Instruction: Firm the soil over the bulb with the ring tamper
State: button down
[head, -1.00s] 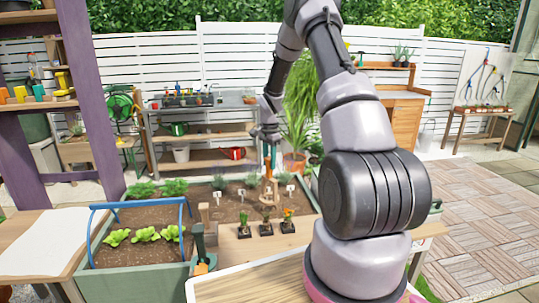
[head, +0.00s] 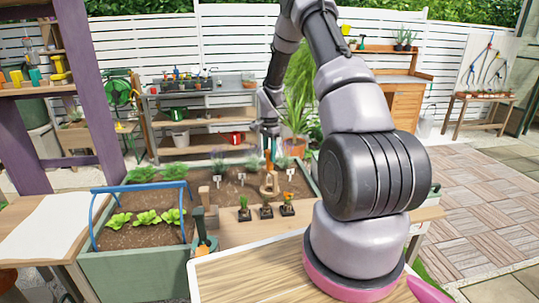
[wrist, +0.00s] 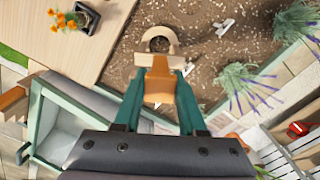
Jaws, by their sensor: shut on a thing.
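My gripper (wrist: 160,82) is shut on the ring tamper's orange-brown handle, between two green fingers. The ring tamper (wrist: 143,58) has a pale wooden ring at its far end, over the brown soil (wrist: 205,58). Dark soil shows through the ring; I cannot make out a bulb there. In the head view the tamper (head: 269,184) hangs upright below my gripper (head: 269,152), near the front of the soil bed. Whether the ring touches the soil I cannot tell.
White labels (wrist: 224,27) stand in the soil near the ring. Lavender plants (wrist: 248,85) grow along the bed's back edge. A green planter with seedlings (head: 140,262) and a blue hoop stands at left.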

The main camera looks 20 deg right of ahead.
jog(key=shift+f, duration=0.55)
jog(key=shift+s+f, duration=0.15)
jog(key=shift+f, duration=0.1)
dwell(1.3)
jog(key=shift+r, duration=5.15)
